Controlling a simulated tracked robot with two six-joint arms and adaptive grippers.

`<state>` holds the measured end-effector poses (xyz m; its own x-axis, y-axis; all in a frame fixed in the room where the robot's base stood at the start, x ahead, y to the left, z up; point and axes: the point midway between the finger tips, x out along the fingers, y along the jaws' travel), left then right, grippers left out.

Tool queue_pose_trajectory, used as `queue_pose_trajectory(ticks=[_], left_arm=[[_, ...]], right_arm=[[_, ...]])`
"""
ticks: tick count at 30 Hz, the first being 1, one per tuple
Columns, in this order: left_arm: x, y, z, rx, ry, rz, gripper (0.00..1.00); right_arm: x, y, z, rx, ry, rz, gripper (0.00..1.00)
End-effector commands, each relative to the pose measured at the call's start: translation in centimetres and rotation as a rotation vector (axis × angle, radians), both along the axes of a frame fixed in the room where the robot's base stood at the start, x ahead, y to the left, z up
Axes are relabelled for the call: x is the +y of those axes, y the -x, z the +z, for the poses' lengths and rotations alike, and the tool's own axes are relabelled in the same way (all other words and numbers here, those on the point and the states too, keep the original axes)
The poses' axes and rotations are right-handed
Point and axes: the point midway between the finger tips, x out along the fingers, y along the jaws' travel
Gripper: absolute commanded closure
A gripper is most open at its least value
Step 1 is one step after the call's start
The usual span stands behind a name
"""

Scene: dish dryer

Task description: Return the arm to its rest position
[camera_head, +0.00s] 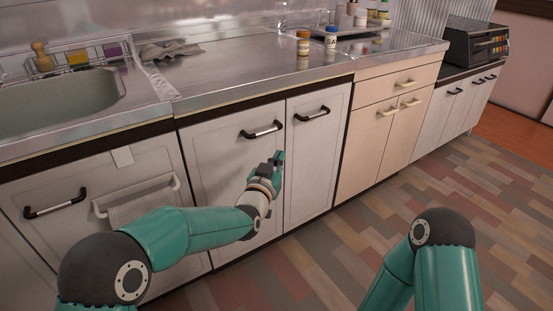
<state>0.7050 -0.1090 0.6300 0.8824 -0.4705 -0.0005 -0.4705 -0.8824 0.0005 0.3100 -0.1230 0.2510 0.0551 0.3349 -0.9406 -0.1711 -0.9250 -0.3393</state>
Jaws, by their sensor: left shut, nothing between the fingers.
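My left arm reaches in from the lower left, with teal links and dark joints. My left gripper (279,157) is in front of the white lower cabinet doors (223,175), a little below the black-and-silver handles (262,130). It is shut with nothing held. I cannot tell whether it touches the door. My right arm (441,262) shows only as a bent teal link and elbow at the lower right. My right gripper is out of view.
The metal counter (235,75) runs above the cabinets, with a sink (60,102) at left. Two small jars (303,43) stand near the counter's back. A towel (140,206) hangs at left. A dark oven (477,42) stands far right. The floor (480,190) at right is clear.

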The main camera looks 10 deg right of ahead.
Motion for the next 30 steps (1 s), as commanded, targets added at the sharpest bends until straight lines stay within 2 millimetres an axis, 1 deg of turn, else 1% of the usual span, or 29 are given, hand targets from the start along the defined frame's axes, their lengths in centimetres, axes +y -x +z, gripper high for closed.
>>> queue_pose_trajectory(ticks=[2,5,8,9,11,12,14,15,17,18,20,21,23,24,26,27,29,30], left_arm=[[0.6,0.1,-0.2,0.003,-0.001,0.007,1.0],[2.4,-0.5,-0.7,0.013,0.0,0.033,1.0],[5.9,-1.9,-2.2,0.039,-0.003,0.086,1.0],[7.7,-2.3,-3.6,0.063,-0.009,0.11,1.0],[10.5,-2.4,-6.3,0.116,-0.021,0.145,1.0],[12.4,-2.1,-8.5,0.161,-0.032,0.166,1.0],[15.0,-1.1,-12.1,0.243,-0.048,0.192,1.0],[16.6,-0.2,-14.6,0.302,-0.056,0.208,1.0],[18.8,1.7,-18.2,0.401,-0.065,0.227,1.0],[20.1,3.3,-20.5,0.467,-0.068,0.238,1.0],[21.8,6.0,-23.9,0.574,-0.069,0.251,1.0],[22.8,8.0,-26.0,0.647,-0.067,0.259,1.0],[24.0,11.5,-28.9,0.759,-0.062,0.268,1.0],[24.5,13.9,-30.6,0.837,-0.057,0.272,1.0],[25.2,17.8,-32.7,0.95,-0.047,0.276,1.0],[25.4,20.2,-33.8,1.02,-0.037,0.277,1.0],[25.5,23.7,-35.1,1.117,-0.027,0.276,1.0],[25.4,25.8,-35.7,1.176,-0.02,0.274,1.0]], right_arm=[[0.0,0.0,0.0,0.0,0.0,0.0,0.64],[0.0,0.0,0.1,0.0,0.0,0.0,0.64],[0.0,0.0,0.3,0.0,0.0,0.0,0.64],[0.0,0.0,0.3,0.0,0.0,0.0,0.64],[0.0,0.0,0.4,0.0,0.0,0.0,0.64],[0.0,0.0,0.5,0.0,0.0,0.0,0.64],[0.0,0.0,0.6,0.0,0.0,0.0,0.64],[0.0,0.0,0.7,0.0,0.0,0.0,0.64],[0.0,0.0,0.8,0.0,0.0,0.0,0.64],[0.0,0.0,0.9,0.0,0.0,0.0,0.64],[0.0,0.0,1.0,0.0,0.0,0.0,0.64],[0.0,0.0,1.0,0.0,0.0,0.0,0.64],[0.0,0.0,1.1,0.0,0.0,0.0,0.64],[0.0,0.0,1.2,0.0,0.0,0.0,0.64],[0.0,0.0,1.3,0.0,0.0,0.0,0.64],[0.0,0.0,1.3,0.0,0.0,0.0,0.64],[0.0,0.0,1.3,0.0,0.0,0.0,0.64],[0.0,0.0,1.3,0.0,0.0,0.0,0.64]])
